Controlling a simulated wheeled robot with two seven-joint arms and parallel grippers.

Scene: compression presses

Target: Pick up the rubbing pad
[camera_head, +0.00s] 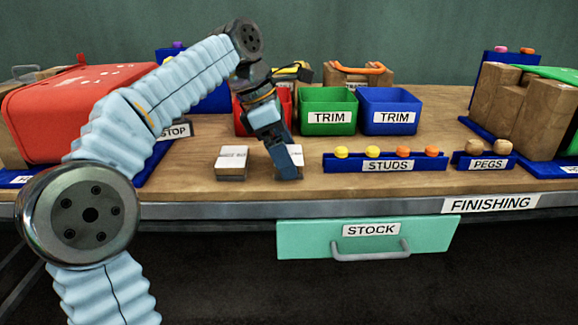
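My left gripper (287,172) points down at the bench in front of the bins. Its fingers overlap a small pale-topped block (296,155); I cannot tell whether they touch it, or whether they are open or shut. A similar pale-topped block (232,161) with a grey-brown base lies to the left, clear of the gripper. Small marks on both tops are too small to read, so I cannot tell which, if either, is the rubbing pad. My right gripper is not in view.
Behind stand a red bin (244,118), a green TRIM bin (327,112) and a blue TRIM bin (390,112). A blue STUDS tray (340,164) and PEGS tray (483,165) lie right. A red press (60,115) is left, wooden blocks (533,115) right. The STOCK drawer (300,240) hangs below.

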